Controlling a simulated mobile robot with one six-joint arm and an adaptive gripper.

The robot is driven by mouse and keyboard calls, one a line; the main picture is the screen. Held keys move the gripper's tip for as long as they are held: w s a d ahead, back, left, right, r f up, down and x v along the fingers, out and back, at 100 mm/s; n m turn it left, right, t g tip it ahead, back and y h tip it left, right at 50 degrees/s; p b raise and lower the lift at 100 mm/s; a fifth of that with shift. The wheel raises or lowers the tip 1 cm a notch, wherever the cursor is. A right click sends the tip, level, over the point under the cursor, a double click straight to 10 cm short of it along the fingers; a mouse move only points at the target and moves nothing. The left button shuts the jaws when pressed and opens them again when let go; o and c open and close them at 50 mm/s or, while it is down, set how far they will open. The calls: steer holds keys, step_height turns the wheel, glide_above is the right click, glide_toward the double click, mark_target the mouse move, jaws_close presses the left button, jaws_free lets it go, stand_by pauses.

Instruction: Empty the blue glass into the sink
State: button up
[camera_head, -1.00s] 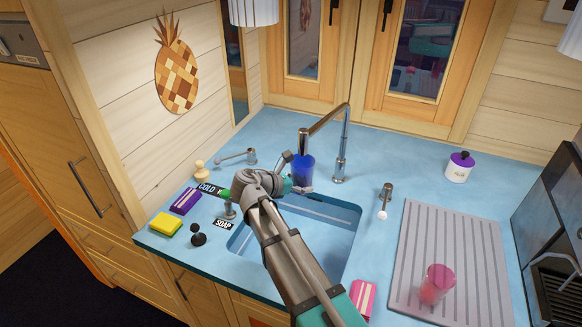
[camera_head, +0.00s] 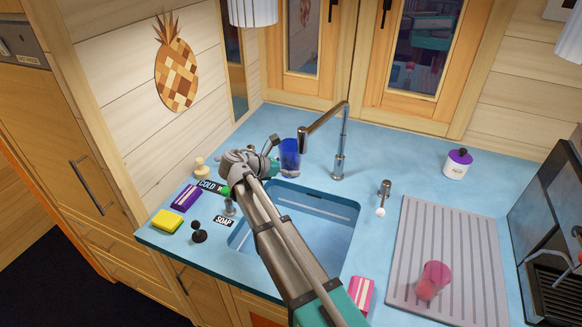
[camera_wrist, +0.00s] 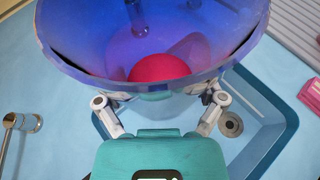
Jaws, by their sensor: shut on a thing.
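The blue glass (camera_head: 290,157) is held upright or nearly so near the back left of the sink (camera_head: 335,208), left of the tap. My gripper (camera_head: 272,156) is shut on it. The wrist view looks into the blue glass (camera_wrist: 80,50), and a red ball (camera_wrist: 160,66) lies inside. My gripper's two fingers (camera_wrist: 160,100) are against its near wall. The sink (camera_wrist: 262,135) with its drain (camera_wrist: 231,124) shows below and to the right of the glass. In the head view my arm hides part of the basin.
A tall tap (camera_head: 341,140) arches at the sink's back. A ribbed drainboard (camera_head: 455,245) on the right bears a pink glass (camera_head: 438,272) with a red ball. Sponges (camera_head: 167,222), a COLD label (camera_head: 208,187) and a SOAP label (camera_head: 223,221) are at the left.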

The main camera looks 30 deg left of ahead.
steer(key=shift+f, duration=0.25)
steer(key=w+a+m+t+b, duration=0.1)
steer(key=m+t+b, duration=0.1)
steer(key=m+b, duration=0.1)
steer(key=w+a+f+m+t+y+b, duration=0.1)
steer(key=m+t+b, duration=0.1)
steer(key=m, duration=0.3)
steer(key=w+a+m+t+y+b, duration=0.1)
steer(key=m+t+b, duration=0.1)
steer(key=m+b, duration=0.2)
steer(key=shift+a+f+m+b, duration=0.25)
steer(key=shift+a+m+b, duration=0.1)
steer(key=shift+m+b, duration=0.05)
stand_by(1.6)
steer(key=shift+r, duration=0.1)
